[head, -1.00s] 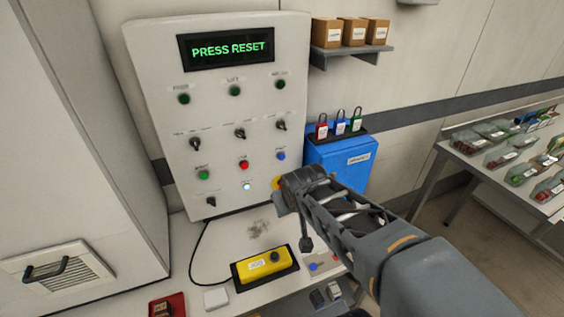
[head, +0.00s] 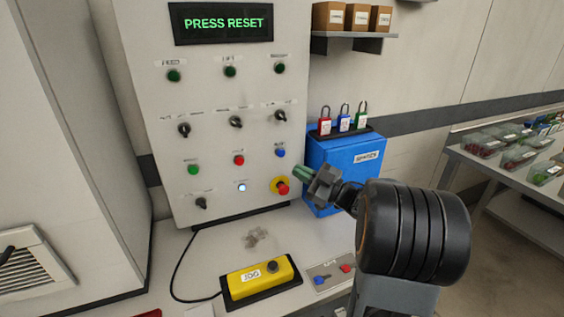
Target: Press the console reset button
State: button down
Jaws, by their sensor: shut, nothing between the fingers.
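The grey console (head: 215,130) stands upright, and its display (head: 222,23) reads "PRESS RESET" in green. Its lower rows hold a green button (head: 193,170), a red button (head: 239,160), a blue button (head: 280,153) and a lit white button (head: 242,188). The small labels are too blurred to tell which button is the reset. A red mushroom button on a yellow ring (head: 282,188) is at the lower right. My gripper (head: 298,171) is shut and empty, pointing left near the console's right edge, just right of the blue and mushroom buttons. I cannot tell whether it touches anything.
A blue box (head: 347,158) with several padlocks on top stands behind my gripper. A yellow JOG pendant (head: 258,276) lies on the bench below. A shelf (head: 350,42) holds cardboard boxes. The space in front of the console's left half is clear.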

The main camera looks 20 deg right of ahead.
aim_at(281, 153)
jog(key=shift+s+f+n+y, duration=0.15)
jog(key=shift+s+n+y, duration=0.15)
jog(key=w+p, duration=0.1)
jog(key=w, duration=0.7)
jog(key=shift+w, duration=0.4)
jog(key=shift+w, duration=0.2)
dwell(2.0)
jog(key=shift+w, duration=0.25)
jog(key=shift+w, duration=0.4)
dwell(0.8)
jog(key=shift+s, duration=0.15)
jog(key=shift+s+b, duration=0.4)
jog(key=shift+s, duration=0.3)
